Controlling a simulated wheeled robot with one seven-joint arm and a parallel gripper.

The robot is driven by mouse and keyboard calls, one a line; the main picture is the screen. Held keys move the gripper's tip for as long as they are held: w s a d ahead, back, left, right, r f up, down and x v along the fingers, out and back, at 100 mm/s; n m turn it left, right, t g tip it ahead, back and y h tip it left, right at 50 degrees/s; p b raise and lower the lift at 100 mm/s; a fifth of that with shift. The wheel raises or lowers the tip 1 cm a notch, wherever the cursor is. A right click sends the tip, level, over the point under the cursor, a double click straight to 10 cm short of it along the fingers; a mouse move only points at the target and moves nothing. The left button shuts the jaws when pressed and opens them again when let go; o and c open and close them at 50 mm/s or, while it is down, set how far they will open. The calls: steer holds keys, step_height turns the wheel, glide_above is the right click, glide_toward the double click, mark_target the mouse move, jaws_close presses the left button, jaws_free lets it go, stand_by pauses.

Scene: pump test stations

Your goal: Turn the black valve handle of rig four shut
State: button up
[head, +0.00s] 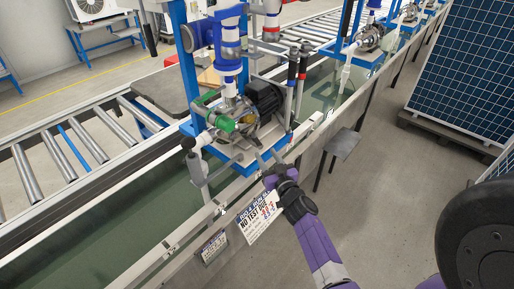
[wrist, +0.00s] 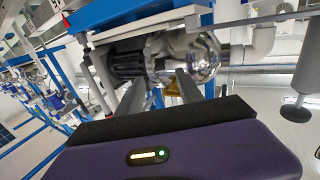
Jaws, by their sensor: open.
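The rig nearest me is a blue-framed stand (head: 243,185) with a black motor (head: 265,96) and a metal pump with a green part (head: 222,123). A black knob (head: 188,143) sits on the left pipework. I cannot tell which black part is the valve handle. A card (head: 260,218) hangs below my wrist, partly readable. My gripper (head: 268,159) is open and empty in front of the stand. In the wrist view its fingers (wrist: 160,92) point at the motor (wrist: 126,62) and pump (wrist: 200,58).
A roller conveyor (head: 75,150) runs behind the rig, and a green trough (head: 150,215) lies below it. More rigs (head: 370,38) stand farther right. A small grey plate (head: 344,143) juts from the trough's front. A blue panel on a pallet (head: 455,132) stands right; floor between is clear.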

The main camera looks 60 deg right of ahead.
mark_target(259, 145)
steer(key=shift+b+x, duration=0.8)
steer(key=shift+x, duration=3)
jaws_close()
